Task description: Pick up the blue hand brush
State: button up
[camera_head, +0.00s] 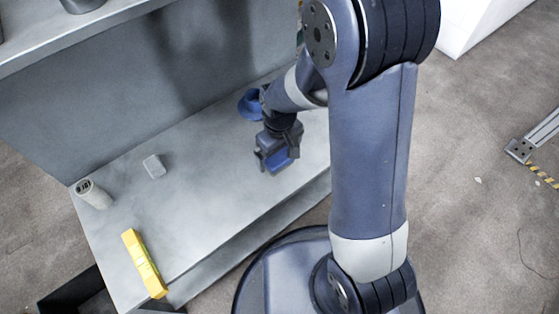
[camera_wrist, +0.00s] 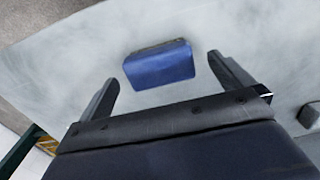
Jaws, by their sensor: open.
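The blue hand brush (camera_wrist: 158,66) lies on the grey shelf surface (camera_wrist: 60,60). In the wrist view it shows as a blue block with a dark strip along its upper edge. My gripper (camera_wrist: 164,69) is open, with one finger on either side of the brush and visible gaps to both. I cannot tell how high the fingers are above the surface. In the head view my gripper (camera_head: 275,150) is over the brush (camera_head: 282,163) and partly hides it.
A round blue item (camera_head: 250,104) is close behind my gripper. A small grey block (camera_head: 154,166), a pale cylinder (camera_head: 92,193) and a yellow spirit level (camera_head: 144,263) stand or lie to the left. A grey wall panel (camera_head: 100,110) rises behind. The surface between is clear.

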aim_at(279, 157)
notch_tip(279, 157, down, 4)
jog(key=shift+w+b, duration=0.15)
jog(key=shift+b, duration=0.6)
jog(key=shift+c, duration=0.2)
jog(key=c, duration=1)
jog(key=shift+r, duration=0.1)
notch_tip(279, 157, up, 10)
jog(key=p, duration=0.4)
